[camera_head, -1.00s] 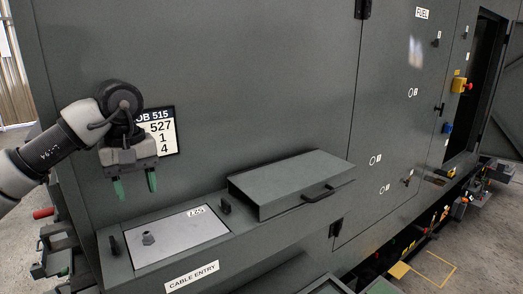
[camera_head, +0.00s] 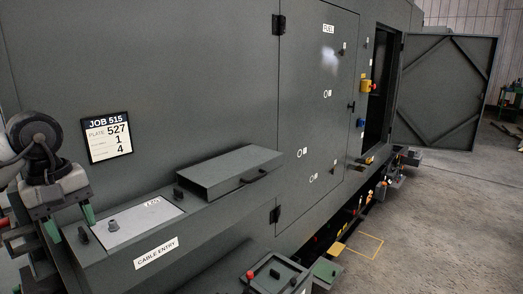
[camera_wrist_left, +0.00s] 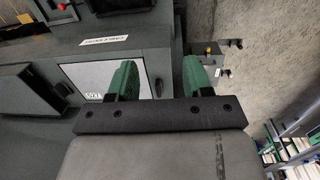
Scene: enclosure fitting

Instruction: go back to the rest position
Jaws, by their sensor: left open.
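My left gripper (camera_head: 70,226) is at the left edge of the head view, its two green fingers apart and pointing down, with nothing between them. It is near the left end of the cable entry ledge. In the left wrist view the gripper (camera_wrist_left: 160,80) is also open, with a pale plate (camera_wrist_left: 90,78) of the ledge beyond its fingers. In the head view that plate (camera_head: 138,221) lies on the ledge and has a small knob. My right gripper is not in view.
A large dark grey enclosure (camera_head: 200,80) fills the left and middle. A lid with a handle (camera_head: 228,170) sits on its ledge. A cabinet door (camera_head: 437,95) stands open at the right. Trays (camera_head: 275,275) with small parts stick out low in front. The floor (camera_head: 450,220) at right is clear.

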